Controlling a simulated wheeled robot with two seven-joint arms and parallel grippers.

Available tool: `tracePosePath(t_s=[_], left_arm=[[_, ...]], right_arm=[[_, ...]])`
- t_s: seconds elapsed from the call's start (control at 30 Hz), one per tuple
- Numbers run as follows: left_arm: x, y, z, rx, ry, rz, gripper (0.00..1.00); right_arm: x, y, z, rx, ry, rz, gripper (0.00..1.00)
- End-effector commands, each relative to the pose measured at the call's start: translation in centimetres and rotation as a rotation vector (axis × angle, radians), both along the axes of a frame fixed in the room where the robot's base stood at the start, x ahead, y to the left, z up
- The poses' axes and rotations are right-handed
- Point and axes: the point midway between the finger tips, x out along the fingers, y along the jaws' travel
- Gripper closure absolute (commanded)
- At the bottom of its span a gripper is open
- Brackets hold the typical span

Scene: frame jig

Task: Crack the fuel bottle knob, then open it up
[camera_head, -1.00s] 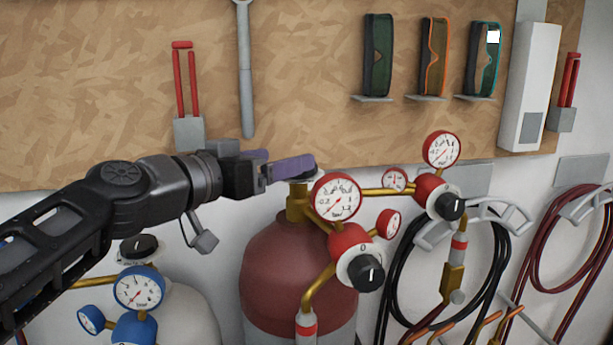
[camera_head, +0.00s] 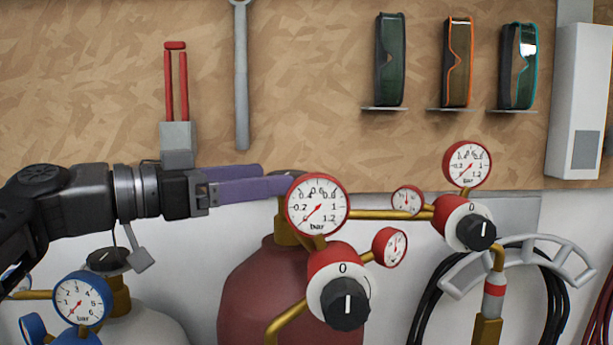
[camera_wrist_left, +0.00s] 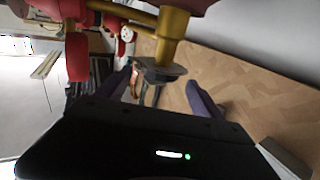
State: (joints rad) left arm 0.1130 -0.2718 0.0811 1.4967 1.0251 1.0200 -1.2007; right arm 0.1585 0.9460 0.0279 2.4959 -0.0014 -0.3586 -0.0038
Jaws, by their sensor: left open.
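The red fuel bottle (camera_head: 262,295) stands at the lower middle of the head view, with a brass valve on top. Its dark grey knob (camera_wrist_left: 160,68) shows in the left wrist view as a flat disc on a brass stem. In the head view the knob is mostly hidden behind the gripper and a gauge. My left gripper (camera_head: 274,178) reaches in from the left with purple fingers at the valve's height. It is open; in the wrist view the knob lies between its spread fingers, and I cannot tell whether they touch it. My right gripper is out of view.
A red-rimmed gauge (camera_head: 317,205) stands close by the fingertips, above a black regulator knob (camera_head: 345,303) at 0. A second regulator (camera_head: 468,228) is to the right. A blue gauge (camera_head: 82,299) and pale bottle are lower left. Tools and goggles hang on the board behind.

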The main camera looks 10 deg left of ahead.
Motion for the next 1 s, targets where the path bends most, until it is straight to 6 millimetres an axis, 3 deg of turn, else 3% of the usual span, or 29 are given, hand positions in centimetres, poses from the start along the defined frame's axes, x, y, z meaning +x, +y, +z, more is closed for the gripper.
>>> tracePosePath(t_s=[0.57, 0.9, 1.0], left_arm=[[4.8, -5.3, 0.1, 0.001, 0.002, 0.000, 0.23], [5.2, -5.7, 0.0, 0.001, 0.001, 0.001, 0.23], [5.2, -5.7, 0.0, 0.001, 0.001, 0.001, 0.29]], right_arm=[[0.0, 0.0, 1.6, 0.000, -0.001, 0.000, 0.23], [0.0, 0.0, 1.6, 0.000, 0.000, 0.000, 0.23], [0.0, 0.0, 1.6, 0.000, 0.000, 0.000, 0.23]])
